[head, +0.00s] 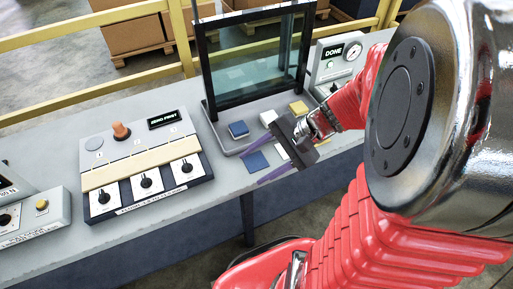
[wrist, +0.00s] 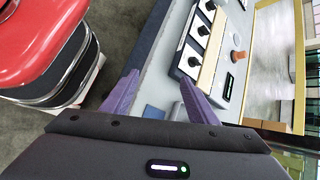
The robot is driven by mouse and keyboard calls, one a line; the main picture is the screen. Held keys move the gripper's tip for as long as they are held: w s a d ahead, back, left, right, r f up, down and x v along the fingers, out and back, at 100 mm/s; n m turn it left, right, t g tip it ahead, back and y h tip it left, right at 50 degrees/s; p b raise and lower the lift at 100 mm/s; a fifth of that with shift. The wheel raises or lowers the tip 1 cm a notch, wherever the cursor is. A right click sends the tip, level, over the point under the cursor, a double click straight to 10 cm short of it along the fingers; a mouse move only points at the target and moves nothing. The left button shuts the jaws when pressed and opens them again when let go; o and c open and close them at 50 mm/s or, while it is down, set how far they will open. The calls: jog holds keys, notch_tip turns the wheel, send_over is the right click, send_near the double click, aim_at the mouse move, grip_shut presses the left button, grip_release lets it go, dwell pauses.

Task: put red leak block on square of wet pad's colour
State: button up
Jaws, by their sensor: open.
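I cannot make out a red leak block in either view; part of the work area is hidden behind my gripper and arm. My gripper (head: 252,168) is open and empty, its purple fingers pointing left over the counter's front part. A flat blue square (head: 255,162) lies close by the fingers, and blue also shows between them in the wrist view (wrist: 152,112). A small blue block or pad (head: 238,129) sits on the tray before the glass screen. A yellow piece (head: 298,107) and a pale square (head: 268,117) are near it. Which piece is the wet pad is unclear.
A dark-framed glass screen (head: 253,62) stands behind the pieces. Left is a console (head: 140,165) with several black knobs and an orange button (head: 121,130). A DONE box (head: 335,58) with a gauge stands at right. Yellow rails (head: 100,18) run behind the grey counter.

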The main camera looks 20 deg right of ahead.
jog(key=s+a+r+n+t+h, duration=0.2)
jog(key=s+r+n+h, duration=0.2)
jog(key=r+n+h, duration=0.4)
notch_tip(320, 180, up, 4)
jog(key=n, duration=0.4)
jog(key=shift+a+f+n+t, duration=0.15)
jog(key=shift+n+t, duration=0.15)
jog(key=shift+n, duration=0.1)
